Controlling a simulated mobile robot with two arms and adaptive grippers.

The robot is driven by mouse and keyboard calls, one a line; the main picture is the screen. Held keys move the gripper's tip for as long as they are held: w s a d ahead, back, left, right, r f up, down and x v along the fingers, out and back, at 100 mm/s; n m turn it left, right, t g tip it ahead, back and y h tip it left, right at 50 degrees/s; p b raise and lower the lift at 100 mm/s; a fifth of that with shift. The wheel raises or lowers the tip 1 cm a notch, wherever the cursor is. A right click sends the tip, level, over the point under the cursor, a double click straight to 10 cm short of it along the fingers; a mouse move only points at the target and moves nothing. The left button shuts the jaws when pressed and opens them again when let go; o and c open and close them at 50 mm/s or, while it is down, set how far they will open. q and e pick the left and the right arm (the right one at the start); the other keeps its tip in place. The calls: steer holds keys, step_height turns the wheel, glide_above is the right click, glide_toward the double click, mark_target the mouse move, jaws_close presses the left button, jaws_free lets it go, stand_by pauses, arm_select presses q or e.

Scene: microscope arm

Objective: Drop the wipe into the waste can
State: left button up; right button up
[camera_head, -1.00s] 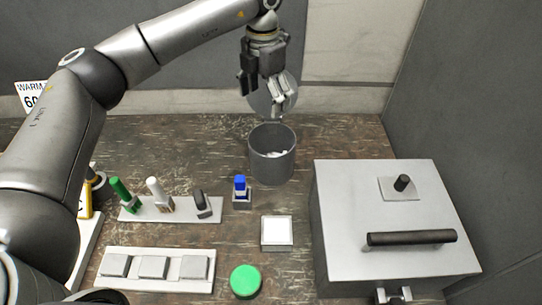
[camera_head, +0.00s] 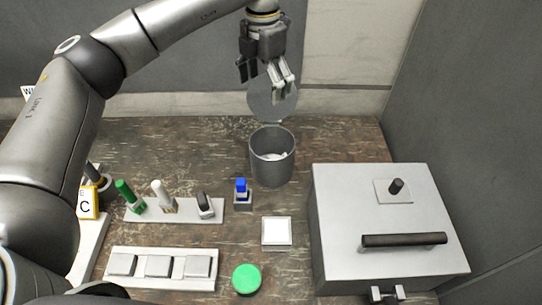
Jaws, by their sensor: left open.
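The waste can (camera_head: 272,170) is a dark grey cylinder standing upright at the back of the bench, with its round lid (camera_head: 285,103) raised behind it. A white crumpled thing, which looks like the wipe (camera_head: 276,156), lies inside the can, partly hidden by the wall. My left gripper (camera_head: 262,88) is open and empty above and behind the can's mouth, in front of part of the raised lid. It is apart from the can and the white thing.
A large grey box (camera_head: 345,215) with a black handle stands at the right.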

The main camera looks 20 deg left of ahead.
arm_select(q)
step_height(320, 180, up, 12)
stand_by(0.6)
steer(key=shift+f, duration=0.15)
stand_by(0.3)
